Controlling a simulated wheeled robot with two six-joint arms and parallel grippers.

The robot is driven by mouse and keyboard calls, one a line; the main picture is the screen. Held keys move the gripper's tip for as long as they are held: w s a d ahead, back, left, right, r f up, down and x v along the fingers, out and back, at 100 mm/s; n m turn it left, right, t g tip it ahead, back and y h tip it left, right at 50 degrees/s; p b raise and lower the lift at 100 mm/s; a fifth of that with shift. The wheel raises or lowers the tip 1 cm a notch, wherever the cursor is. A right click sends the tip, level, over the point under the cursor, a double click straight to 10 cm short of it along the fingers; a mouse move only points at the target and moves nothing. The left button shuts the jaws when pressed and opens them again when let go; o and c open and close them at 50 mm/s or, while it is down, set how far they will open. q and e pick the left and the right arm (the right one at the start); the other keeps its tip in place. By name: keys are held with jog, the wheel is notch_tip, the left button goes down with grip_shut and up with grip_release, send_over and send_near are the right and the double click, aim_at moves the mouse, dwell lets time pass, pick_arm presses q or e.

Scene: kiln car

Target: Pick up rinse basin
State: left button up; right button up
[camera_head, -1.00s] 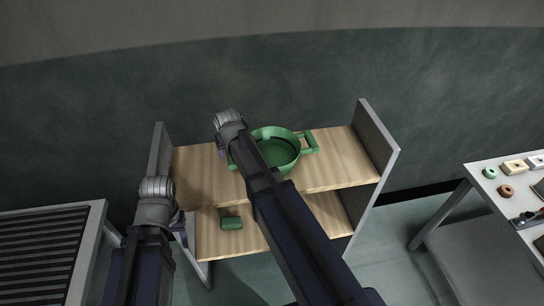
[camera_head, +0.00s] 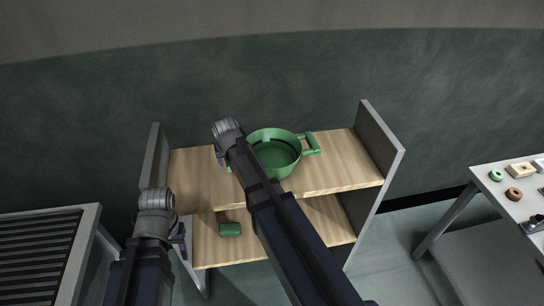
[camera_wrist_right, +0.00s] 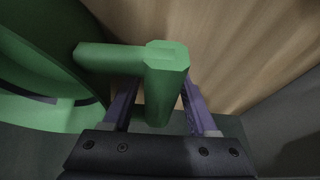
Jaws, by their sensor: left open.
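The rinse basin (camera_head: 274,158) is a round green pan with two side handles, upright on the upper wooden shelf. My right arm crosses in front of its left side and hides much of the left handle. In the right wrist view, a green basin handle (camera_wrist_right: 166,85) lies between the two purple fingers of my right gripper (camera_wrist_right: 162,95). The fingers are apart, with a gap visible on the handle's left. The basin wall (camera_wrist_right: 40,65) is at the left there. My left gripper (camera_head: 180,240) is open and empty, low beside the shelf unit's left side.
The shelf unit (camera_head: 335,175) has grey side panels (camera_head: 380,150). A small green block (camera_head: 230,229) lies on the lower shelf. A slatted rack (camera_head: 40,255) stands at left. A white table (camera_head: 500,190) with small parts stands at right. The upper shelf's right part is clear.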

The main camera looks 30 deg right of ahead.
grip_shut()
dwell(1.1)
